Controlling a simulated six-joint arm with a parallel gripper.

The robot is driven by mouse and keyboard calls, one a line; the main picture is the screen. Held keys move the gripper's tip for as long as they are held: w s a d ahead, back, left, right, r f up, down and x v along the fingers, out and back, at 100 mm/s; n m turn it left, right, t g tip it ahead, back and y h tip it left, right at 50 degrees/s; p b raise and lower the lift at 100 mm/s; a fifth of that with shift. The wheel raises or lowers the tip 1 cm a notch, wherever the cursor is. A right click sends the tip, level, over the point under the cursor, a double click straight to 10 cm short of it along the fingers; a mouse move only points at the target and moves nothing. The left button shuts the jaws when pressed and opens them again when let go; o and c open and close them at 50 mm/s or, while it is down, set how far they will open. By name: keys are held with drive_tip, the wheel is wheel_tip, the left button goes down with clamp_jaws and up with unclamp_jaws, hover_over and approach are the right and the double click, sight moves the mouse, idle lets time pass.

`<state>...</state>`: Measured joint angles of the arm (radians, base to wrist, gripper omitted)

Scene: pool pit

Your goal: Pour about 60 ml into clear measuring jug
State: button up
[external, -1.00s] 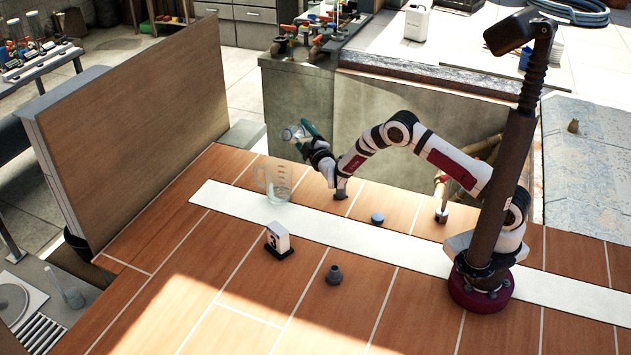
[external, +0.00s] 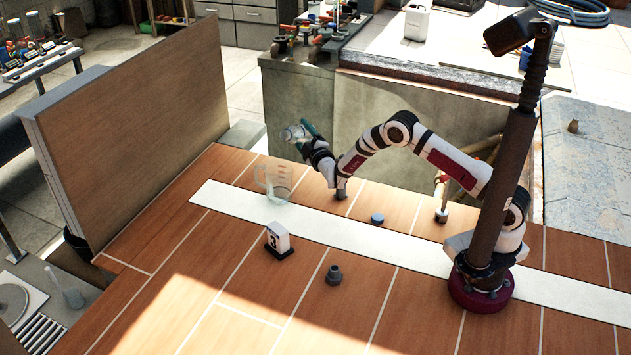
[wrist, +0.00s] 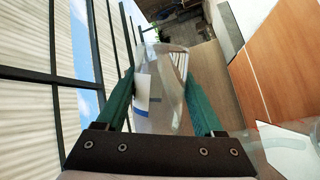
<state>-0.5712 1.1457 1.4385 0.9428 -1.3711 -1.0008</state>
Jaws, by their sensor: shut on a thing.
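My gripper (external: 307,131) is shut on a clear bottle (external: 293,133), which is tilted well over in the air. In the wrist view the bottle (wrist: 160,102) sits between my two green fingers and has a white label with a blue mark. The clear measuring jug (external: 278,181) stands upright on the wooden surface by the white strip, below and slightly left of the bottle. Part of a clear thing, probably the jug, shows at the lower right of the wrist view. I cannot make out a stream or the liquid level.
A white block marked 3 (external: 279,240) on a dark base stands in front of the jug. A dark grey fitting (external: 334,275) and a blue cap (external: 377,218) stand further right. A tall wooden panel (external: 130,130) rises on the left. The front of the surface is clear.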

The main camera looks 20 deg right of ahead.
drive_tip(key=shift+a+r+m, duration=0.15)
drive_tip(key=shift+r+m, duration=0.25)
drive_tip(key=shift+m, duration=0.1)
drive_tip(key=f+m+g, duration=0.1)
drive_tip(key=a+f+m, duration=0.1)
drive_tip(key=s+f+m+g, duration=0.1)
drive_tip(key=m, duration=0.1)
drive_tip(key=shift+a+f+g, duration=0.15)
drive_tip(key=shift+f+g, duration=0.1)
drive_tip(key=shift+g, duration=0.05)
drive_tip(key=shift+w+d+r+m+g, duration=0.25)
drive_tip(key=shift+r+m+g, duration=0.25)
drive_tip(key=shift+m, duration=0.3)
drive_tip(key=shift+d+f+m+g+y, duration=0.15)
drive_tip(key=shift+f+m+g+y, duration=0.4)
drive_tip(key=shift+m, duration=0.25)
drive_tip(key=shift+w+f+m+g+y, duration=0.1)
drive_tip(key=shift+f+m+g+y, duration=0.35)
drive_tip(key=shift+f, duration=0.85)
drive_tip(key=shift+f+m+g, duration=0.1)
drive_tip(key=shift+f+m, duration=0.55)
drive_tip(key=shift+f, duration=0.6)
drive_tip(key=shift+r, duration=0.1)
